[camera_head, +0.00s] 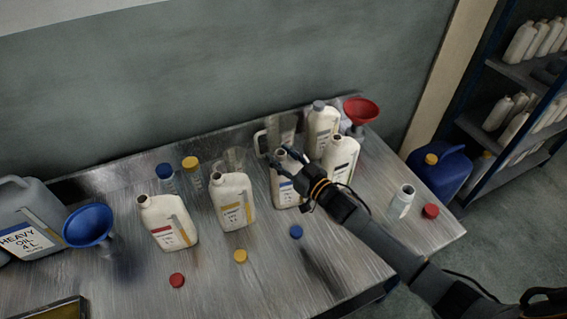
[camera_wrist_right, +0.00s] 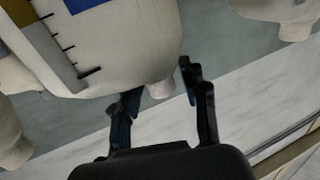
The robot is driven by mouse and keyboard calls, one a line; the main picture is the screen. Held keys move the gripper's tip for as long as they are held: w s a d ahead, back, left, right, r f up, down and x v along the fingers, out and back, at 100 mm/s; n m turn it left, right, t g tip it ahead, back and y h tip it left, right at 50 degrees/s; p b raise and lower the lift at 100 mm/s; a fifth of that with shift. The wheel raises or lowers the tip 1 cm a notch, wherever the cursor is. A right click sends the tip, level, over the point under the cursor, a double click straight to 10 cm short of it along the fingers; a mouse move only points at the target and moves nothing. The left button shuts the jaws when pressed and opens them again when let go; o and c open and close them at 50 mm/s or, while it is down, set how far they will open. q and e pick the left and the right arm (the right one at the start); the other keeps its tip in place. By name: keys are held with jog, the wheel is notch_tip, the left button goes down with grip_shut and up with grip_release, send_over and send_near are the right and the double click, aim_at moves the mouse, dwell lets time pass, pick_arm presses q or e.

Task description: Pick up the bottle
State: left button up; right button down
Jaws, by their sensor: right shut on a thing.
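A white bottle with a blue label (camera_head: 281,192) stands upright near the back right of the metal workbench. My right gripper (camera_head: 280,157) comes in from the lower right and is shut on this bottle at its neck. In the right wrist view the bottle (camera_wrist_right: 125,40) appears upside down, its neck between the two dark fingers (camera_wrist_right: 160,95). The bottle seems to rest on the bench; whether it is slightly raised I cannot tell. My left gripper is not in view.
White bottles with yellow (camera_head: 233,205) and red (camera_head: 167,225) labels stand to the left. Two more bottles (camera_head: 323,125) crowd behind the gripper. A blue cap (camera_head: 296,232) lies in front. A red funnel (camera_head: 361,109) is at the back, a blue funnel (camera_head: 89,226) at left.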

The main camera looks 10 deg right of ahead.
jog(key=shift+r, duration=0.25)
jog(key=shift+r+b, duration=0.5)
jog(key=shift+r, duration=0.65)
jog(key=s+a+r+b, duration=0.2)
jog(key=s+r+b, duration=0.1)
jog(key=s+r, duration=0.7)
jog(key=shift+s+a+r, duration=0.15)
jog(key=shift+s+a, duration=0.2)
jog(key=shift+s, duration=1.45)
